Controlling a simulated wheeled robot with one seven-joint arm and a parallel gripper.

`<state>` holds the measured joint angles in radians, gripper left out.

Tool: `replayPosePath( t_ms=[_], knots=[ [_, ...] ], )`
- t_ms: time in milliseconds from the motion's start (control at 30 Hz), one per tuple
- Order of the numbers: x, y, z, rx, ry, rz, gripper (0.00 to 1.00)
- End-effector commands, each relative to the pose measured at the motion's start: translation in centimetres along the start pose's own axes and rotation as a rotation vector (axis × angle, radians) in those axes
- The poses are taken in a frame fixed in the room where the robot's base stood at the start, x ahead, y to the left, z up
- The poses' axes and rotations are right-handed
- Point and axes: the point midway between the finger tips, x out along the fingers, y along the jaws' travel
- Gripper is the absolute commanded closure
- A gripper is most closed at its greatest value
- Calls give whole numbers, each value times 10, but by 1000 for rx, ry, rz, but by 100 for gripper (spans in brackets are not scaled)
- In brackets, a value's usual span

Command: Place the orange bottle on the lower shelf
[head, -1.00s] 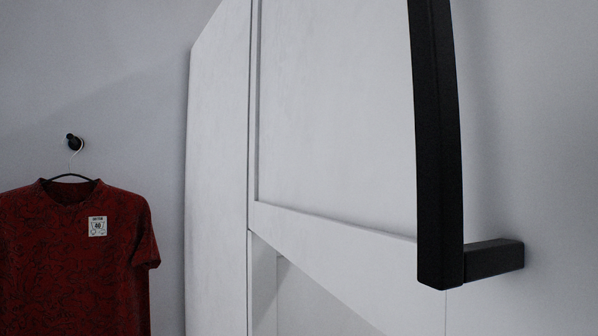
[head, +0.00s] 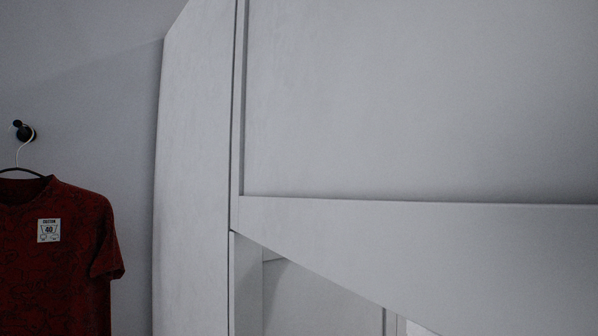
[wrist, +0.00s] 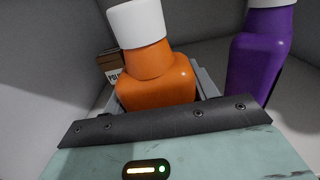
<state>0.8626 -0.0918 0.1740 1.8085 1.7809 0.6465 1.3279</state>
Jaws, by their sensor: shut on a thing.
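The orange bottle (wrist: 155,88) with a white cap shows in the middle of the wrist view, directly beyond my gripper's housing. My gripper (wrist: 160,78) is shut on it; the fingers are mostly hidden, with only pale parts showing beside the bottle. The bottle's lower part is hidden behind the dark edge of the gripper. In the head view neither the bottle nor my gripper shows. A white cabinet (head: 420,235) fills most of that view, with an opening under its cross rail. I cannot tell which surface is the lower shelf.
A purple bottle (wrist: 258,55) stands close on the right in the wrist view. A small brown and white box (wrist: 113,68) is partly hidden behind the orange bottle. Pale walls surround them. A red shirt (head: 55,260) hangs left of the cabinet in the head view.

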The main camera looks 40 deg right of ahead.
Motion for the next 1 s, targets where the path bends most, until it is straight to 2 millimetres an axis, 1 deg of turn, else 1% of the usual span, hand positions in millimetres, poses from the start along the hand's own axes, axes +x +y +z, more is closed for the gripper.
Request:
replayPosePath(
  t_ms=[133, 167, 200, 233, 567, 633, 767, 1000],
  knots=[
    [0, 0, 0, -1, -2, 0, 82],
    [0, 0, -2, 0, 0, 0, 39],
    [0, 0, -1, 0, 0, 0, 28],
    [0, 0, 0, 0, 0, 0, 20],
    [0, 0, 2, 0, 0, 0, 20],
    [-4, 0, 0, -2, -1, -1, 20],
    [-24, 0, -1, -5, -3, -2, 20],
    [-80, 1, -2, -4, -4, -1, 20]
  ],
)
